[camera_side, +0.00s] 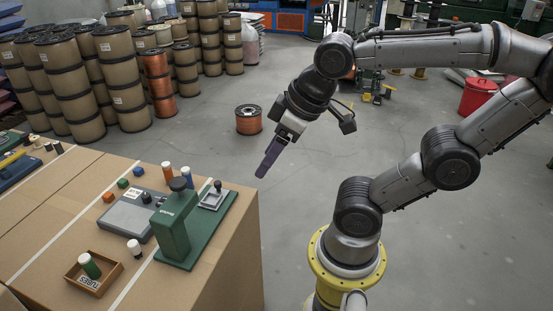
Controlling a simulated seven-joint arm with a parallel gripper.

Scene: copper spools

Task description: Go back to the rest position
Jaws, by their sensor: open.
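My gripper (268,160) hangs in the air to the right of the cardboard-coloured work table (232,262), past the table's right edge. Its purple fingers point down and slightly left. They overlap in this view, so the gap between them does not show clearly. I see nothing held in them, and they touch nothing.
A green press (172,232) stands near the table's right edge. Around it are a grey device (125,214), small coloured blocks (123,183), several capped bottles (167,172) and a wooden tray (107,284).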

